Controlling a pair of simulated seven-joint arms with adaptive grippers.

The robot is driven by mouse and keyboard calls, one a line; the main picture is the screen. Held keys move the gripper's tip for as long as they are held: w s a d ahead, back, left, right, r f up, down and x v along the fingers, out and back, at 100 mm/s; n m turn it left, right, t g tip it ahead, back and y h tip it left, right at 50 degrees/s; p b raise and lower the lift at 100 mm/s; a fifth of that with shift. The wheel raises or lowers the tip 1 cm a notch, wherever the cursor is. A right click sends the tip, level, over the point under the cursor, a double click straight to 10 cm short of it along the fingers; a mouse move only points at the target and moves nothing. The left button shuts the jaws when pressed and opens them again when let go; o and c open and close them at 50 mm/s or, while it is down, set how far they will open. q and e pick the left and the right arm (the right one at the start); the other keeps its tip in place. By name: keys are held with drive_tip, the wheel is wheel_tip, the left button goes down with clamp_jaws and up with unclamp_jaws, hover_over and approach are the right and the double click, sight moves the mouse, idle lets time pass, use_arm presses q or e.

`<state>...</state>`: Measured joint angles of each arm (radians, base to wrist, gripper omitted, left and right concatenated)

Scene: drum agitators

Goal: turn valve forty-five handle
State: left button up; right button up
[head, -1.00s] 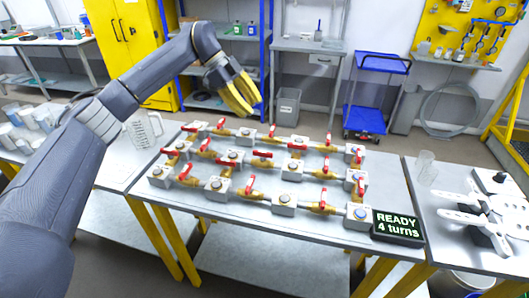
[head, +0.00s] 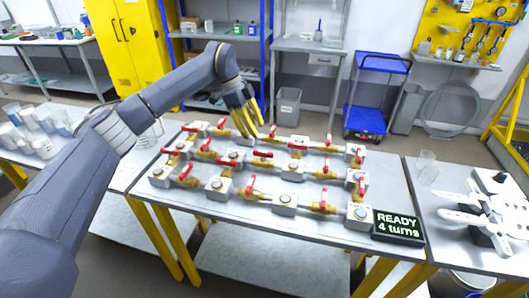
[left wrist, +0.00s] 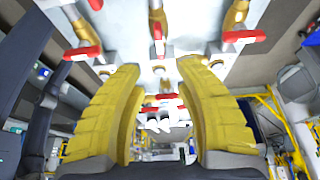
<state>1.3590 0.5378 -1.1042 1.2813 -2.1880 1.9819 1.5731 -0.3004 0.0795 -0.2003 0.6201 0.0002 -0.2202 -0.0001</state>
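Several brass valves with red lever handles stand in rows between white blocks on the middle table. Handles point different ways: one at the front left (head: 184,171) slants, one in the middle row (head: 262,154) lies sideways. I cannot read any label marking valve forty-five. My left gripper (head: 248,133) points down over the back row, just left of a red handle (head: 272,131). In the left wrist view its yellow fingers (left wrist: 160,68) are apart with nothing between them; red handles (left wrist: 158,47) and (left wrist: 243,37) show beyond. My right gripper is not in view.
A black display (head: 398,226) reading "READY 4 turns" stands at the table's front right corner. Clear cups (head: 40,125) are on the left table. White parts (head: 480,215) and a clear beaker (head: 426,167) are on the right table. The table's front strip is bare.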

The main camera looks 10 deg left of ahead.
sight(265, 152)
use_arm(q)
drive_tip(key=x, duration=1)
clamp_jaws()
